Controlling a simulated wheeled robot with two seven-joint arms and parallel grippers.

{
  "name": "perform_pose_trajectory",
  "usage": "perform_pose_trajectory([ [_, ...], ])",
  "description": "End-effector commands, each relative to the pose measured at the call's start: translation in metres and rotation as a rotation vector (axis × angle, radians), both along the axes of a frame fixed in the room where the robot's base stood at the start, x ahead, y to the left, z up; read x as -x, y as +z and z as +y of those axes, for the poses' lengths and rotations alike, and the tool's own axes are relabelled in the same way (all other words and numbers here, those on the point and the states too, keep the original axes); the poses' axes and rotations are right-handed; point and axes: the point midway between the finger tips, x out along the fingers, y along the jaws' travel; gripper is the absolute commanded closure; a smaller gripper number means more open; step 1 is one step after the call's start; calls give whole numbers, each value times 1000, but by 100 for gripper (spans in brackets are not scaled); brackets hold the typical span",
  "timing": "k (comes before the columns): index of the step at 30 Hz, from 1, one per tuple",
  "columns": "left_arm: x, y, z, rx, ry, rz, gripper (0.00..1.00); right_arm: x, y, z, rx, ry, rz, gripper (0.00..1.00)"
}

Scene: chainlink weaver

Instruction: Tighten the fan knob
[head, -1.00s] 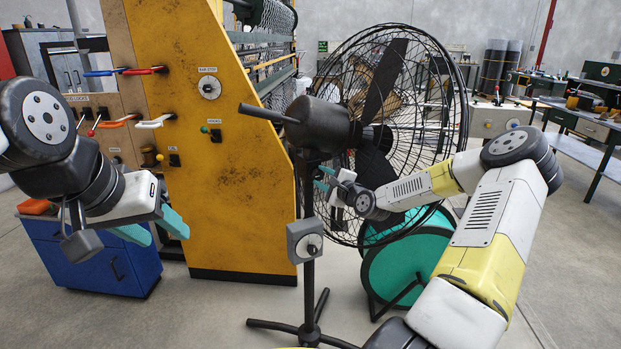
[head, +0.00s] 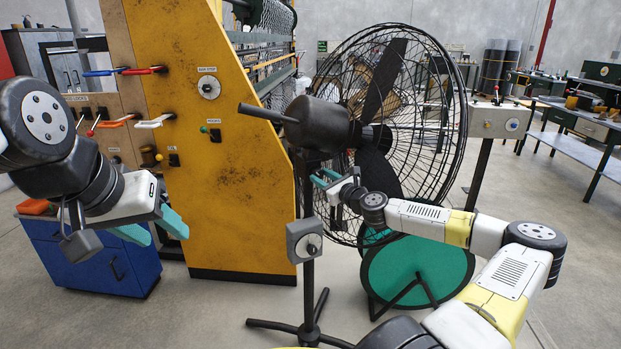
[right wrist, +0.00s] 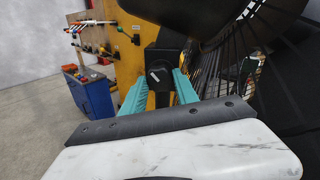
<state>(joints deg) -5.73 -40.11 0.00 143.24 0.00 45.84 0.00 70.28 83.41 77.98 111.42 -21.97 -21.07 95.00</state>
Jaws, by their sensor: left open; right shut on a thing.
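The black fan (head: 322,122) stands on a post with a round wire cage, its motor facing the yellow machine. In the right wrist view, a dark knob (right wrist: 160,74) with a pale mark sits at the fan's post, between my teal fingers. My right gripper (head: 321,178) reaches the post just below the motor and is shut on this knob; in the head view the fingers and wrist hide it. The right gripper also shows in the right wrist view (right wrist: 159,88). My left gripper (head: 166,236) is open and empty, away from the fan at the left.
A grey box with a dial (head: 305,240) is on the fan post below my right gripper. The yellow machine panel (head: 225,180) stands to the left of the post. A green round reel (head: 418,280) is behind my right arm. A blue cabinet (head: 95,262) stands at left.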

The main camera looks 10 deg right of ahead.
Motion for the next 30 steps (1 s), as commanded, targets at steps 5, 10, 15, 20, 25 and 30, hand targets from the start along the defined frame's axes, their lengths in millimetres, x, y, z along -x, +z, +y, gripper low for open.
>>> perform_pose_trajectory([
  [5,0,0,0,0,0,0,51,0,-2,-1,-83,-1,26,100],
  [10,0,0,0,0,0,0,51,0,-2,-1,-126,-1,38,100],
  [15,0,0,0,0,0,0,51,0,-2,0,-141,0,44,100],
  [20,0,0,0,0,0,0,51,0,-2,0,-143,0,44,100],
  [25,0,0,0,0,0,0,51,0,-2,0,-142,0,44,100],
  [30,0,0,0,0,0,0,51,0,-2,0,-142,0,43,43],
])
